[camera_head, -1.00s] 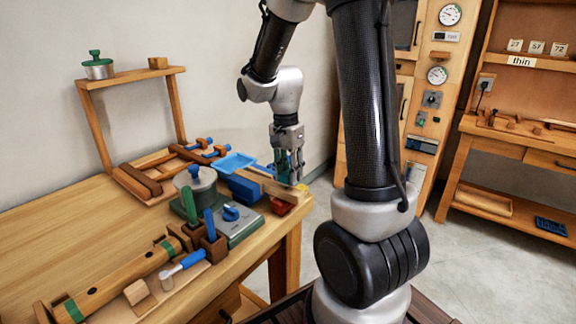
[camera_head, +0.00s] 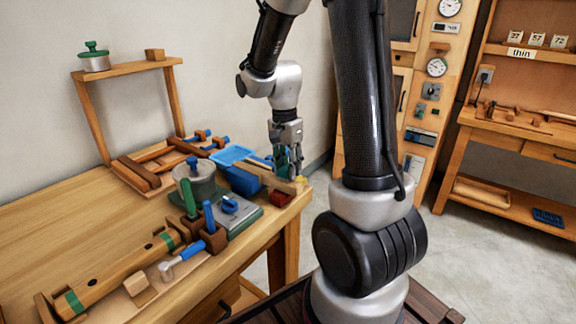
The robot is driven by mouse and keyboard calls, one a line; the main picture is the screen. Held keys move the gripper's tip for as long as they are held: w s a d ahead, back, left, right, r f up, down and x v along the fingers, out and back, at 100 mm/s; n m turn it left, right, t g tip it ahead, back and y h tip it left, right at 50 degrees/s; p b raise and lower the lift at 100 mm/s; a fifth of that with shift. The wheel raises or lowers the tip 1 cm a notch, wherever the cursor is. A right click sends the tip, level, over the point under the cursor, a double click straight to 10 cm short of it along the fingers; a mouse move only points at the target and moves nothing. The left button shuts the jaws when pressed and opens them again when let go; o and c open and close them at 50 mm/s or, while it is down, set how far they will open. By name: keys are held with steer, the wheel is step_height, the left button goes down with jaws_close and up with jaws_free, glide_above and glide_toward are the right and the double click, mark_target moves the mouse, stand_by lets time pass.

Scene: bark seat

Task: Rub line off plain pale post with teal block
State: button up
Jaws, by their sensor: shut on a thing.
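My gripper (camera_head: 289,172) points down over the right end of the bench. It is shut on a small teal block (camera_head: 283,158), which shows only partly between the fingers. A pale wooden post (camera_head: 268,177) lies along the bench edge beside a blue vise-like body (camera_head: 242,181). The fingertips are at the post's right end. I cannot tell whether the block touches the post. The line on the post is too small or hidden to make out.
A grey-green device with a blue knob (camera_head: 229,205), a lidded metal pot (camera_head: 195,178) and upright blue and green handles stand close left of the post. A blue tray (camera_head: 232,155) lies behind. A red block (camera_head: 281,198) sits at the front edge.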

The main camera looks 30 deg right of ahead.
steer(key=shift+f, duration=0.3)
steer(key=shift+s+a+r, duration=0.1)
steer(key=shift+s+a, duration=0.15)
steer(key=shift+a, duration=0.45)
steer(key=shift+s+a+r, duration=0.1)
steer(key=shift+s+a, duration=0.15)
steer(key=shift+a, duration=0.45)
steer(key=shift+w+d+f, duration=0.15)
steer(key=shift+w+d, duration=0.1)
steer(key=shift+d, duration=0.45)
steer(key=shift+w+d+f, duration=0.15)
steer(key=shift+w+d, duration=0.05)
steer(key=shift+d, duration=0.5)
steer(key=shift+r, duration=0.15)
steer(key=shift+w+r, duration=0.2)
steer(key=shift+r, duration=2.7)
